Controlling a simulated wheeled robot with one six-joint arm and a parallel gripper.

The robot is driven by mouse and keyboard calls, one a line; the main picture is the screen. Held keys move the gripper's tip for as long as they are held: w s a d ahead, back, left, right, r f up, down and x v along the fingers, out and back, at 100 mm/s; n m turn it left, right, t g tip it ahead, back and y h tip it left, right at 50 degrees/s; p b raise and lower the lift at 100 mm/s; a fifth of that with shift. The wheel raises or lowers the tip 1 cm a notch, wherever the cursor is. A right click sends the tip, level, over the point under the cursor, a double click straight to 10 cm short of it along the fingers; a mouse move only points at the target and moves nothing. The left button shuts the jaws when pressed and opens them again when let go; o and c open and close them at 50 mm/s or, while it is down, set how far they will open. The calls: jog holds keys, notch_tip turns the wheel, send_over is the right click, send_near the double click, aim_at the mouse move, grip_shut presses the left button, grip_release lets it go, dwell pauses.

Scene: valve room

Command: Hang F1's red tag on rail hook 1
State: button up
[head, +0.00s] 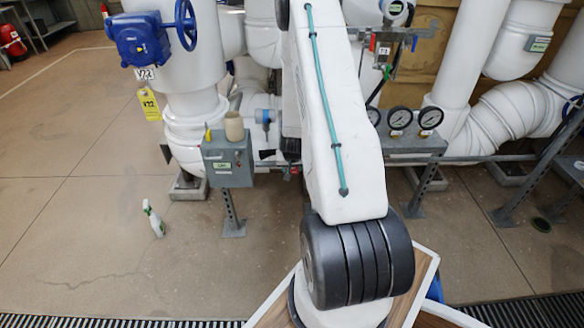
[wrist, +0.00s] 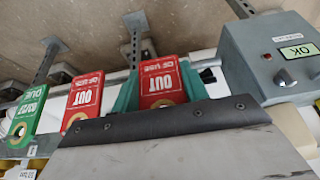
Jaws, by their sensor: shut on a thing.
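A green tag (wrist: 28,112) is further left. The hooks and the tag's upper end are hidden or unclear behind my gripper's body, so I cannot tell whether the held tag touches a hook. No F1 marking is readable. In the head view my arm hides the gripper and these tags.
A grey box (wrist: 270,55) with an OK label stands close right of the gripper; it shows in the head view too (head: 228,158). Gauges (head: 400,118) and white pipes are right of my arm. A spray bottle (head: 153,218) stands on open floor at left.

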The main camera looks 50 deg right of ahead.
jog(key=o, duration=0.9)
jog(key=shift+r, duration=0.15)
jog(key=v, duration=0.7)
jog(key=shift+s+a+r, duration=0.1)
jog(key=shift+a+r, duration=0.05)
jog(key=shift+r, duration=0.1)
